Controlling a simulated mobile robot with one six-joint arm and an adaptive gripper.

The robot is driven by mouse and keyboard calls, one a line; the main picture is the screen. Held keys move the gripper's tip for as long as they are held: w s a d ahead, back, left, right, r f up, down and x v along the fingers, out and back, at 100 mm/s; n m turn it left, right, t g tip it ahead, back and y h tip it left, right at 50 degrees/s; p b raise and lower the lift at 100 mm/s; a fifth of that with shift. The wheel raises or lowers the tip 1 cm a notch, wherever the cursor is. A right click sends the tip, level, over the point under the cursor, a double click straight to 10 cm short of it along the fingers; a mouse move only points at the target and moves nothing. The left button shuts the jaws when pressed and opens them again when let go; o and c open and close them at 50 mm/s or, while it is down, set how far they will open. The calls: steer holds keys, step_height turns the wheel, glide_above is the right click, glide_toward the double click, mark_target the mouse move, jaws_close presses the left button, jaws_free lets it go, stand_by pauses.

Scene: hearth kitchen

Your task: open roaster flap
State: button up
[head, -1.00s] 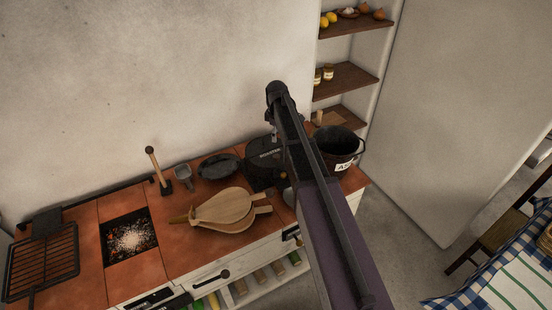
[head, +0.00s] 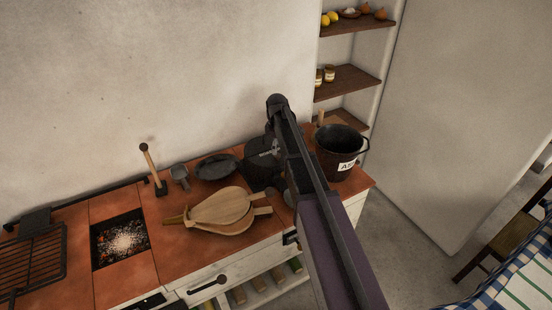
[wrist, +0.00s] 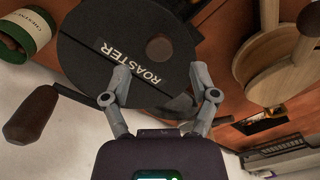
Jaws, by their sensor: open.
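The roaster (wrist: 110,55) is a dark, round-topped body lettered ROASTER, with a round brown knob (wrist: 160,48) on top. Its top looks flat and shut; I cannot tell the flap's exact edges. A brown wooden handle (wrist: 32,113) sticks out from its side at the lower left of the wrist view. My gripper (wrist: 159,80) is open and empty, its two fingers spread across the lettered face below the knob. I cannot tell whether they touch it. In the head view the roaster (head: 258,176) is partly hidden behind my arm.
Wooden bellows (head: 226,210) lie left of the roaster on the red counter. A dark pan (head: 218,166) is behind them. A black bucket (head: 338,160) stands right of my arm. A green tin (wrist: 25,30) is at the wrist view's upper left.

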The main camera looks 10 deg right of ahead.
steer(key=shift+f+b, duration=1.6)
steer(key=shift+f, duration=0.3)
jaws_close()
